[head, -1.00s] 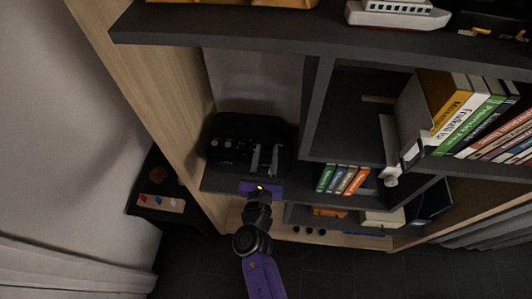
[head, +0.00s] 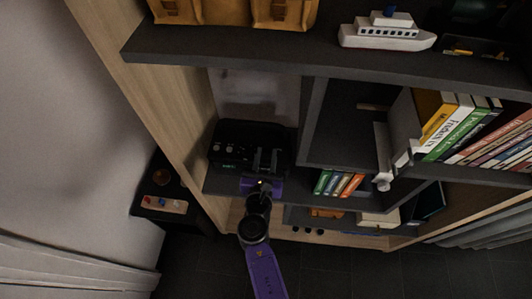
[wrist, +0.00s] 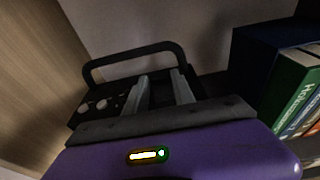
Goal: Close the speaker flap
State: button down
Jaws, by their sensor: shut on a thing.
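The black speaker (head: 232,143) stands on a dark shelf at the left of the bookcase. It has round knobs on its left part. In the wrist view the speaker (wrist: 97,104) shows the knobs and a raised black loop handle. My gripper (head: 265,156) is at the speaker's right front. In the wrist view its two grey fingers (wrist: 160,80) reach over the front of the speaker, a small gap apart, shut on what seems to be the flap. The flap's outline and angle are hard to make out in the dark, partly hidden by my gripper.
A dark shelf board (head: 240,52) with a toy ship (head: 388,33) runs above. A wooden side panel (head: 160,110) bounds the left.

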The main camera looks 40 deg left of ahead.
aim_at(268, 146)
jog(key=shift+w+a+r+g+h+p, duration=0.25)
jog(key=shift+w+g+h+p, duration=0.35)
jog(key=shift+g, duration=0.4)
jog(key=shift+w+a+g+h, duration=0.25)
jog(key=shift+w+g+h, duration=0.25)
jog(key=shift+g, duration=0.45)
jog(key=shift+w+a+g+h, duration=0.25)
jog(key=shift+g+h, duration=0.35)
jog(key=shift+g, duration=0.35)
jog(key=shift+w+a+f+g+h+b, duration=0.15)
jog(key=shift+w+f+g+h+b, duration=0.15)
jog(key=shift+g, duration=0.25)
jog(key=shift+w+a+f+g+h+b, duration=0.1)
jog(key=shift+w+a+g+h+b, duration=0.1)
jog(key=shift+g+h, duration=0.3)
jog(key=g+b, duration=0.1)
jog(key=g+h+b, duration=0.1)
jog(key=f+g+b, duration=0.1)
jog(key=b, duration=0.1)
jog(key=shift+w+a+h, duration=0.15)
jog(key=shift+w+h, duration=0.1)
jog(key=shift+h, duration=0.05)
jog(key=shift+s+f, duration=0.1)
